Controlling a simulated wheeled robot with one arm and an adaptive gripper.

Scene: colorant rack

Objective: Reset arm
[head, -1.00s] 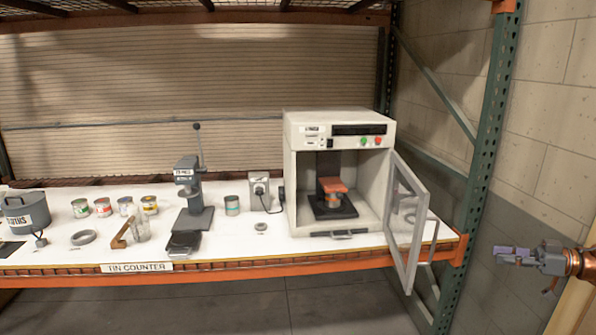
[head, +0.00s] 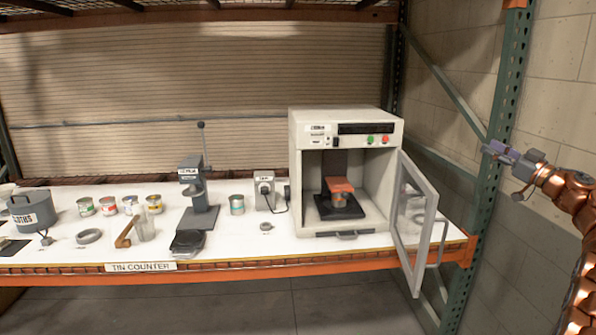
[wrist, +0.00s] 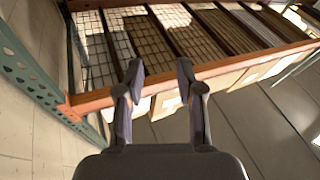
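My gripper (head: 490,149) is at the right of the head view, in front of the green rack post and block wall, away from the counter. In the wrist view my gripper (wrist: 160,72) has its two fingers apart with nothing between them. Beyond the fingers, an orange rack beam and wire mesh decking show in the wrist view. My copper-coloured arm reaches in from the right edge of the head view.
The white machine (head: 345,128) stands on the counter (head: 290,250) with its door (head: 412,215) swung open towards my arm's side. A press (head: 195,185), several tins and a grey pot (head: 33,208) stand further left. A green post (head: 497,150) is close to my gripper.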

